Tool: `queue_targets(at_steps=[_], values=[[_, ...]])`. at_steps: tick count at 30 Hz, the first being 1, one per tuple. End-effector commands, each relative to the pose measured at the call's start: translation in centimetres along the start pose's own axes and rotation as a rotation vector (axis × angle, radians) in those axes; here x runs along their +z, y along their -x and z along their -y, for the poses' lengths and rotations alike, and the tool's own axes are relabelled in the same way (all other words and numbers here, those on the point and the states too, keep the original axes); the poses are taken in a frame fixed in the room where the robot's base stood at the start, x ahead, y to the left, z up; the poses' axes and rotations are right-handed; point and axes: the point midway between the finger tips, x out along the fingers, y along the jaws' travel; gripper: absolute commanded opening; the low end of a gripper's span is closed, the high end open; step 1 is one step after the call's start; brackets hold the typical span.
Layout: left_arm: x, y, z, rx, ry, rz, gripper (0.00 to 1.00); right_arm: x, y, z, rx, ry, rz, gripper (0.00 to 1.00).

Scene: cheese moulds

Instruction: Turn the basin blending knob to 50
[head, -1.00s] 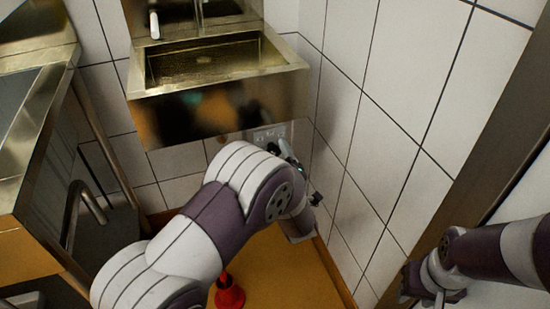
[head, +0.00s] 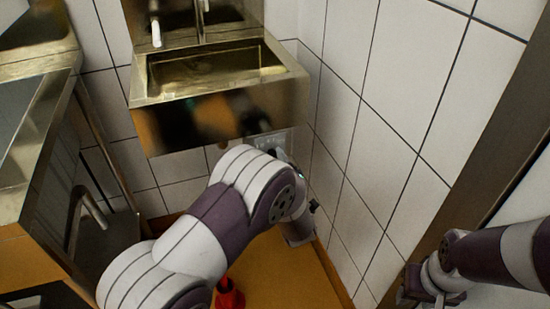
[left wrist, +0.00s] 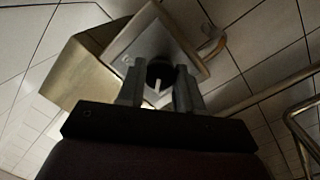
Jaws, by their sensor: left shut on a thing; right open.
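The basin blending knob (left wrist: 160,74) is a dark round knob with a white pointer line, on a square metal plate (left wrist: 155,35) below the basin. In the left wrist view the pointer runs toward the bottom of the picture; scale markings are not readable. My left gripper (left wrist: 159,88) has one finger on each side of the knob and is shut on it. In the head view the plate (head: 272,141) shows behind my left arm, which hides the knob and most of the gripper. My right gripper (head: 428,297) is open and empty at the lower right, away from the knob.
A metal basin (head: 215,108) with a tap is on the back wall. The tiled wall (head: 350,130) is close on the right. A steel counter (head: 40,150) stands at the left. A red object (head: 229,297) stands on the orange floor, partly behind my arm.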

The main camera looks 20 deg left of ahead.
Motion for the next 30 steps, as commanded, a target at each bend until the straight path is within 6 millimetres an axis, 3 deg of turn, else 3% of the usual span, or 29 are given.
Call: queue_targets(at_steps=[12, 30], values=[[-0.5, 0.1, -0.5, -0.026, -0.37, 0.03, 0.05, -0.6, 5.0, 0.0, 0.0, 0.0, 0.0, 0.43], [-0.3, 0.0, -0.5, -0.068, -0.936, 0.071, 0.05, -1.3, 10.7, 0.0, 0.0, 0.0, 0.0, 0.43]])
